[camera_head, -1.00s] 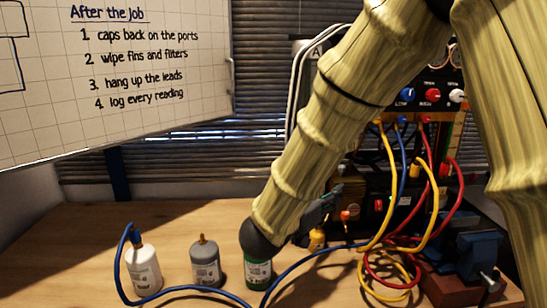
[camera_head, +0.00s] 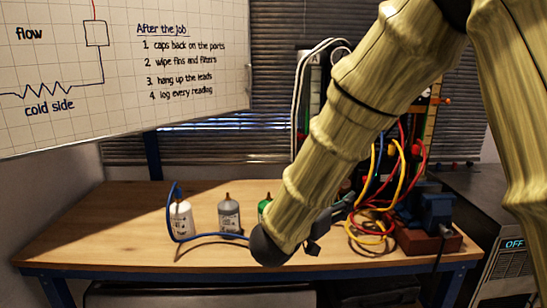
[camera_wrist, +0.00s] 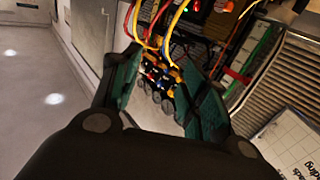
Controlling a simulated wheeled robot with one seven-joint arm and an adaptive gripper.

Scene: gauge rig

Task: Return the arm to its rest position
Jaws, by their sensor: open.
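My arm, with its pale ribbed cover, slants down across the right half of the head view to a dark joint over the bench's front edge. My gripper (camera_head: 328,222) shows partly behind the arm. In the wrist view my gripper (camera_wrist: 163,98) is open, with its two green-padded fingers apart and nothing between them. Beyond the fingers stands the gauge rig (camera_wrist: 160,75) with red, yellow and blue leads.
The wooden bench (camera_head: 110,235) carries a white bottle (camera_head: 181,219), a grey bottle (camera_head: 229,215) and a partly hidden green one (camera_head: 264,207). A blue vise (camera_head: 432,212) stands at right. A whiteboard (camera_head: 120,80) hangs at left.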

